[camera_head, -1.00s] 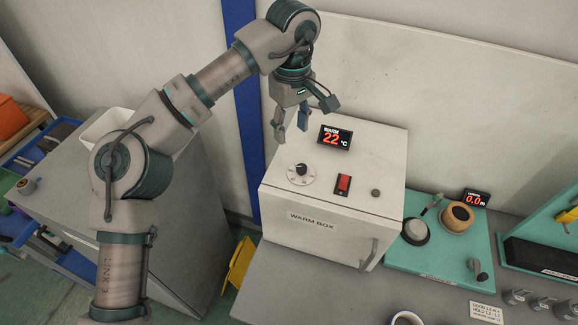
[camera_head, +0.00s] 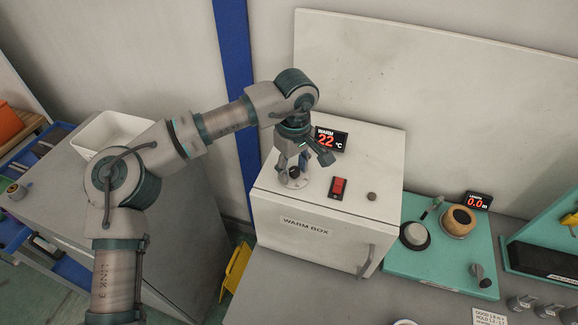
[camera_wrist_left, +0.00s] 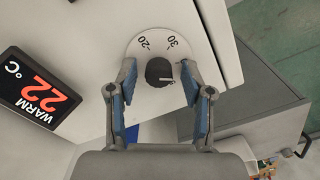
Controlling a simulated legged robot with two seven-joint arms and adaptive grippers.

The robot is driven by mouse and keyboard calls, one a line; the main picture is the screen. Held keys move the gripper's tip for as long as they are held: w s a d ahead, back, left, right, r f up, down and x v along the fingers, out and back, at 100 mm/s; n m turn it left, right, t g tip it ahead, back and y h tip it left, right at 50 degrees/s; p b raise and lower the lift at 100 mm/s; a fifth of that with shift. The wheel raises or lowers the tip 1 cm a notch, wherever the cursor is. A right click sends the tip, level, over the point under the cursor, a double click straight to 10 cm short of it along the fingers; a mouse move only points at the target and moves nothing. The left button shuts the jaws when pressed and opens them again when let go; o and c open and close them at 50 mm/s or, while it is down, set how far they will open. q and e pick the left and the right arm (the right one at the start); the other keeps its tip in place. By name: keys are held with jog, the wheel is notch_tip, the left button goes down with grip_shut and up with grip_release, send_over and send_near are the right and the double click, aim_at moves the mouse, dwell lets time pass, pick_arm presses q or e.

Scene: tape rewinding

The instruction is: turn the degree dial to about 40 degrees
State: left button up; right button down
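The degree dial is a black knob (camera_wrist_left: 159,72) on a round white scale plate (camera_wrist_left: 162,42) on top of the warm box (camera_head: 307,229). In the left wrist view the marks 20 and 30 show beyond the knob; the rest of the scale is hidden or unclear. My left gripper (camera_head: 293,172) is over the dial, pointing down. Its two fingers (camera_wrist_left: 160,98) are open, one on each side of the knob, with gaps visible. The display (camera_head: 331,139) reads WARM 22 °C. My right gripper is not in view.
A red switch (camera_head: 338,187) and a grey button (camera_head: 371,196) sit right of the dial. A teal board (camera_head: 445,261) with a tape roll and a 0.0 display stands right of the box. A white bin (camera_head: 110,133) is at left.

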pick_arm(q)
jog(key=shift+s+d, duration=0.1)
jog(key=shift+d, duration=0.6)
jog(key=c, duration=0.4)
jog(key=shift+s+d+r, duration=0.1)
jog(key=shift+d+r, duration=0.05)
jog(key=shift+d, duration=0.1)
jog(key=c, duration=0.3)
jog(key=shift+s+a+r, duration=0.1)
jog(key=shift+s, duration=0.05)
grip_shut()
jog(key=shift+a, duration=0.7)
jog(key=shift+w+a, duration=0.1)
jog(key=shift+w, duration=0.3)
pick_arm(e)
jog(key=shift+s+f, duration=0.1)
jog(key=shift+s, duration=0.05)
pick_arm(q)
jog(key=shift+s, duration=0.1)
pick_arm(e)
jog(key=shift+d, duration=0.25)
